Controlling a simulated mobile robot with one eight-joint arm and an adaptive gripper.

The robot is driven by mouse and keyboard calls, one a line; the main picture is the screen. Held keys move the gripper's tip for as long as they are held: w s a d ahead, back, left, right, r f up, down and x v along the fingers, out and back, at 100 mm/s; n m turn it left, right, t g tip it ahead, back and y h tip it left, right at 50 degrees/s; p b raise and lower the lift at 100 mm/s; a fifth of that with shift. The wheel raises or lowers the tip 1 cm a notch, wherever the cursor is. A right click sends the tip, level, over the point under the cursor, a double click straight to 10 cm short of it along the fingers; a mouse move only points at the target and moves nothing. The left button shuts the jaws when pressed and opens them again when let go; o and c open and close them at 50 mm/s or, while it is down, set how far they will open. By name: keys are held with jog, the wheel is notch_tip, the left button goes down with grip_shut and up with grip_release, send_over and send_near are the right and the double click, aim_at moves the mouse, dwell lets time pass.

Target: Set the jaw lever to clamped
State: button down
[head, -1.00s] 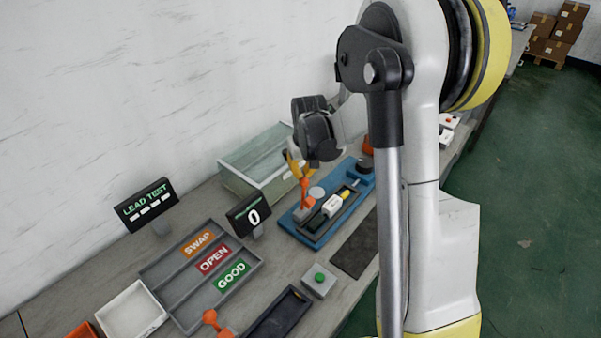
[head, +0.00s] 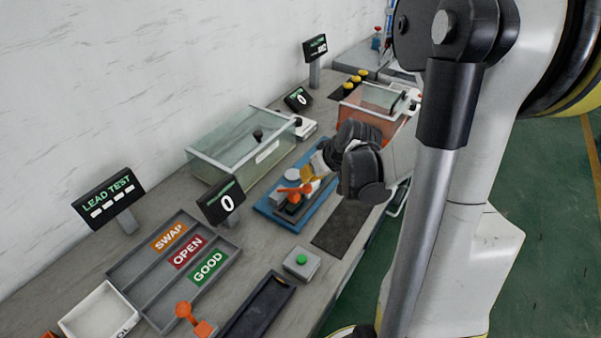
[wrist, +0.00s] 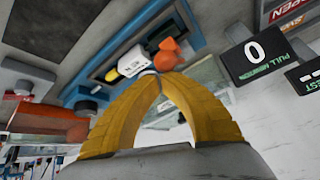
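The jaw lever (head: 293,189) is orange and sits on the blue fixture (head: 270,208) at mid-bench in the head view. Its arm looks low and nearly flat there. In the wrist view the orange lever (wrist: 168,50) lies just beyond my fingertips, beside a white plug body (wrist: 133,61) with a yellow end. My gripper (head: 309,180) is right at the lever in the head view. In the wrist view the yellow fingers of my gripper (wrist: 158,76) meet at the tips with nothing visible between them. I cannot tell whether they touch the lever. My wrist hides the fixture's right part.
A clear-walled bin (head: 215,172) stands behind the fixture. A "0" display (head: 222,203) and a labelled sorting tray (head: 150,282) stand to the left. A green-button box (head: 301,263) and a dark mat (head: 338,236) lie in front. An orange bin (head: 372,112) is beyond my wrist.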

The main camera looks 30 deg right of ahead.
jog(key=shift+s+d+f+b, duration=0.25)
jog(key=shift+s+f+b, duration=0.35)
jog(key=shift+f, duration=0.25)
jog(key=shift+s+d+f+b, duration=0.2)
jog(key=shift+s+f+b, duration=0.35)
jog(key=shift+f, duration=0.3)
jog(key=shift+f, duration=0.1)
notch_tip(320, 180, up, 4)
jog(key=w+d+p, duration=0.1)
jog(key=w+p, duration=0.1)
jog(key=p, duration=0.1)
jog(key=s+d+r+p, duration=0.1)
jog(key=s+d, duration=0.1)
jog(key=s, duration=0.7)
jog(key=shift+d+r+p, duration=0.15)
jog(key=shift+r+p, duration=0.1)
jog(key=shift+p, duration=0.1)
jog(key=s+a+r, duration=0.1)
jog(key=a+r, duration=0.3)
jog(key=a, duration=0.3)
jog(key=s+a+r, duration=0.2)
jog(key=a+r, duration=0.2)
jog(key=a, duration=0.3)
jog(key=s+a+r+n, duration=0.1)
jog(key=a+r, duration=0.3)
jog(key=a, duration=0.3)
jog(key=shift+s+a+h+b, duration=0.15)
jog(key=shift+a+h+b, duration=0.15)
jog(key=shift+h, duration=0.1)
